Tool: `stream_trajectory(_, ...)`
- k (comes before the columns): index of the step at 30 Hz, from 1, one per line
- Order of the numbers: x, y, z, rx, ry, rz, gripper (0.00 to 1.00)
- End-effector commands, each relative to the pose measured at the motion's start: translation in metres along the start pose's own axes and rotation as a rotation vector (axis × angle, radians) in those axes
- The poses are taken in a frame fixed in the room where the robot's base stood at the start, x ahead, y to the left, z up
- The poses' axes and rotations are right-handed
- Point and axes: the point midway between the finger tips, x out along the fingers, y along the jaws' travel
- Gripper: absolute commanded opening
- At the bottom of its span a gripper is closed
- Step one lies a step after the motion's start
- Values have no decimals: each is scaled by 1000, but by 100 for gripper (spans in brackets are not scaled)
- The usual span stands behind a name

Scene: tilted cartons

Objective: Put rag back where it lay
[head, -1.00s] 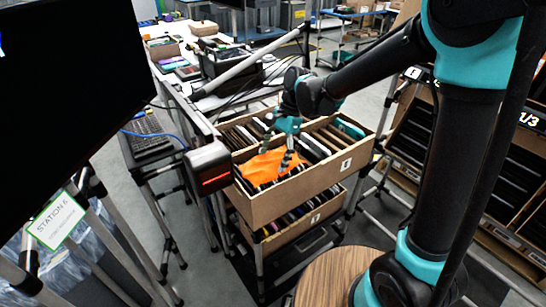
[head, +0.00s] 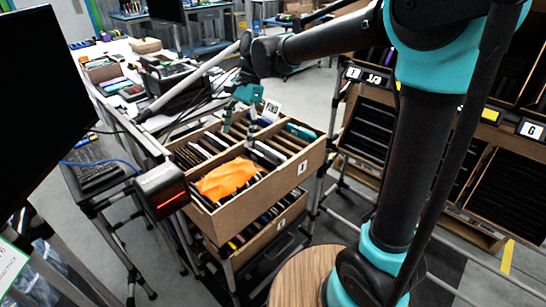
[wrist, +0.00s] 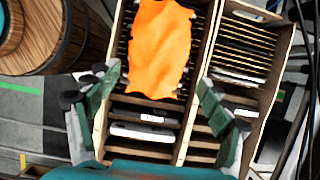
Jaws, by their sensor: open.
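The orange rag (head: 226,178) lies crumpled in the front left part of the upper tilted carton (head: 258,196), over the upright dividers and dark devices. In the wrist view the rag (wrist: 160,48) lies across the slots of one column, beyond my fingertips. My gripper (head: 240,136) is above the far part of the same carton, apart from the rag. In the wrist view my gripper (wrist: 158,92) has its fingers spread wide with nothing held between them.
A lower carton (head: 270,222) with devices sits under the upper one. A scanner with a red light (head: 160,190) stands left of the cartons. A carton rack (head: 400,150) stands at right. A round wooden top (head: 300,280) is near my base.

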Motion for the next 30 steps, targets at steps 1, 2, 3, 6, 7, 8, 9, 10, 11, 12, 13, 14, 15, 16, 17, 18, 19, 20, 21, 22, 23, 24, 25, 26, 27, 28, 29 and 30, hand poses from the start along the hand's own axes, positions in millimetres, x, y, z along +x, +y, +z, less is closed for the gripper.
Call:
stream_trajectory(1, 0, 0, 0, 0, 0, 0, 80)
stream_trajectory(2, 0, 0, 0, 0, 0, 0, 80)
stream_trajectory(3, 0, 1, -2, -2, 2, -2, 80)
stream_trajectory(6, 2, 12, -16, -29, 22, -26, 80)
stream_trajectory(7, 3, 19, -25, -45, 36, -40, 80)
stream_trajectory(8, 6, 28, -36, -67, 54, -56, 80)
stream_trajectory(9, 9, 42, -52, -101, 84, -81, 80)
stream_trajectory(10, 12, 54, -66, -131, 113, -99, 80)
stream_trajectory(11, 16, 69, -81, -166, 145, -117, 80)
stream_trajectory(12, 22, 90, -100, -215, 194, -138, 80)
stream_trajectory(13, 27, 107, -115, -254, 236, -150, 80)
stream_trajectory(14, 32, 124, -128, -294, 278, -159, 80)
stream_trajectory(15, 40, 147, -144, -346, 335, -164, 80)
stream_trajectory(16, 45, 164, -154, -386, 378, -163, 80)
stream_trajectory(17, 51, 182, -164, -423, 421, -158, 80)
stream_trajectory(18, 59, 203, -175, -472, 475, -147, 80)
stream_trajectory(19, 65, 219, -182, -506, 513, -136, 80)
stream_trajectory(20, 71, 233, -187, -537, 548, -122, 80)
stream_trajectory(21, 78, 251, -193, -576, 590, -102, 80)
stream_trajectory(22, 82, 262, -197, -601, 619, -87, 80)
stream_trajectory(23, 87, 272, -200, -626, 642, -71, 80)
stream_trajectory(24, 92, 283, -203, -652, 670, -53, 80)
stream_trajectory(25, 95, 290, -204, -669, 686, -39, 80)
stream_trajectory(26, 98, 296, -206, -683, 700, -29, 80)
stream_trajectory(27, 100, 302, -206, -698, 713, -17, 80)
stream_trajectory(28, 101, 305, -207, -707, 720, -10, 80)
stream_trajectory(29, 102, 307, -208, -713, 725, -5, 80)
stream_trajectory(30, 103, 308, -208, -718, 729, -1, 80)
